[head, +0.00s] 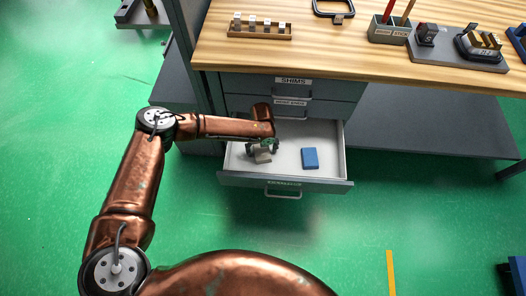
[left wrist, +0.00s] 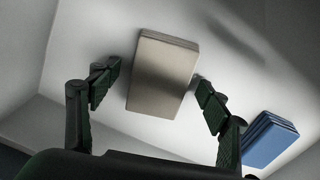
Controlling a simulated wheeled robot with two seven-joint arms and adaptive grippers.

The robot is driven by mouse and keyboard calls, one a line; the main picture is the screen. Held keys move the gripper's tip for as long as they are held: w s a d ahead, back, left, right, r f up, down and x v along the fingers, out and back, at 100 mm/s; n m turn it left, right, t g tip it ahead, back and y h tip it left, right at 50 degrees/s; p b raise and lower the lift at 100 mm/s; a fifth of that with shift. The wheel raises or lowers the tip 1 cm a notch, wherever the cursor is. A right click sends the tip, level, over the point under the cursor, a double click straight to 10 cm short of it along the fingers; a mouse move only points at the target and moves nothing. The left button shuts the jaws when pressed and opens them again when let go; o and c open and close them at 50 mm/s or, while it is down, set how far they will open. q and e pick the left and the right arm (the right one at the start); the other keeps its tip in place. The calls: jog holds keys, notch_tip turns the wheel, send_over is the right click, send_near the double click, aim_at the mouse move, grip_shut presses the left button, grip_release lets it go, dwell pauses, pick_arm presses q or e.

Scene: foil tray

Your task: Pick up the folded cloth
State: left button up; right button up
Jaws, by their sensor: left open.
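A blue folded cloth (head: 310,158) lies flat on the right side of the open drawer's floor; stacked layers show along its edge in the left wrist view (left wrist: 268,140). My left gripper (head: 263,149) is inside the drawer over the beige block. In the left wrist view its open fingers (left wrist: 155,90) stand on either side of the block, with gaps, and the blue cloth lies outside the right finger. My right gripper is not in view.
The drawer (head: 338,150) is pulled out, with white inside walls and a grey front with a handle. Closed drawers (head: 293,81) and the wooden worktop (head: 340,50) are above and behind it. A wooden rack (head: 260,32) and several tools stand on the worktop. Green floor lies in front.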

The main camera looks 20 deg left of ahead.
aim_at(262, 150)
pick_arm(q)
jog(key=shift+c, duration=0.4)
jog(key=c, duration=1.1)
jog(key=shift+r, duration=0.1)
